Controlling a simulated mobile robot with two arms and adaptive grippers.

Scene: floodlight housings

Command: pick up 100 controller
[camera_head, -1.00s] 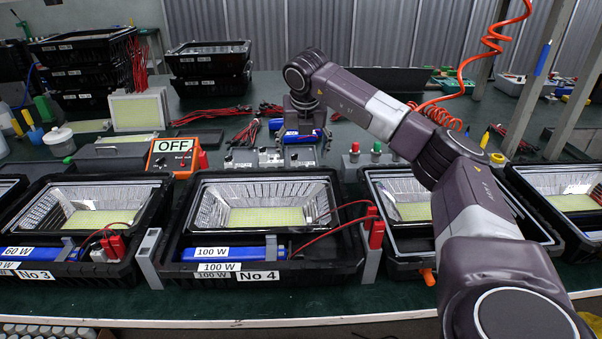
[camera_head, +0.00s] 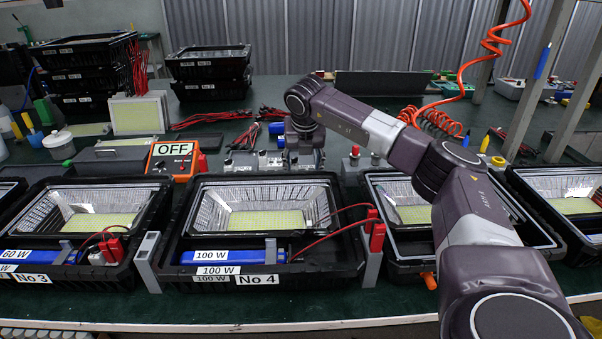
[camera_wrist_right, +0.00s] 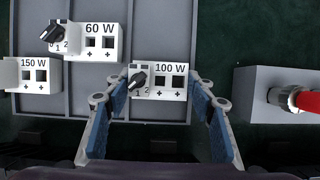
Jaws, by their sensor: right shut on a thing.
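The 100 W controller (camera_wrist_right: 168,84) is a small white block with a black knob and two square sockets, in the right wrist view. My right gripper (camera_wrist_right: 163,92) has its blue-padded fingers on either side of it and is shut on it. The controller seems to be still at its place over the grey tray (camera_wrist_right: 165,22); I cannot tell if it is lifted. In the head view my right gripper (camera_head: 303,150) is at the row of controllers behind the No 4 housing, and largely covers the 100 W one. My left gripper is not in view.
The 60 W controller (camera_wrist_right: 98,42) and 150 W controller (camera_wrist_right: 40,75) are to the left. A grey block with a red button (camera_wrist_right: 275,95) stands to the right. The No 4 housing (camera_head: 345,255) is in front, and an orange OFF meter (camera_head: 172,160) is left.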

